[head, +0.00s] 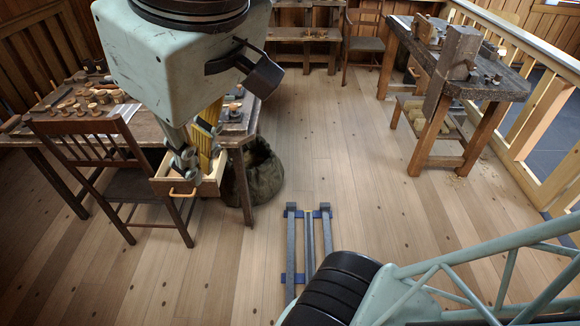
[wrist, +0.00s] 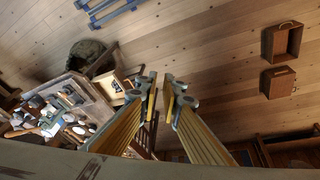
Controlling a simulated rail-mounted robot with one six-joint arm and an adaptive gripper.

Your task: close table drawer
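In the wrist view the drawer (wrist: 108,88) lies left of the fingers. My gripper (head: 190,162) hangs over the drawer in the head view and hides part of its inside. In the wrist view the two fingers of my gripper (wrist: 161,88) are apart with nothing between them. I cannot tell whether the gripper touches the drawer.
A wooden chair (head: 120,185) stands close to the drawer's left. A dark sack (head: 264,170) stands on the floor by the table's right leg. Turned pieces (head: 95,97) lie on the table. A workbench (head: 470,85) stands at the right. The floor between is largely clear.

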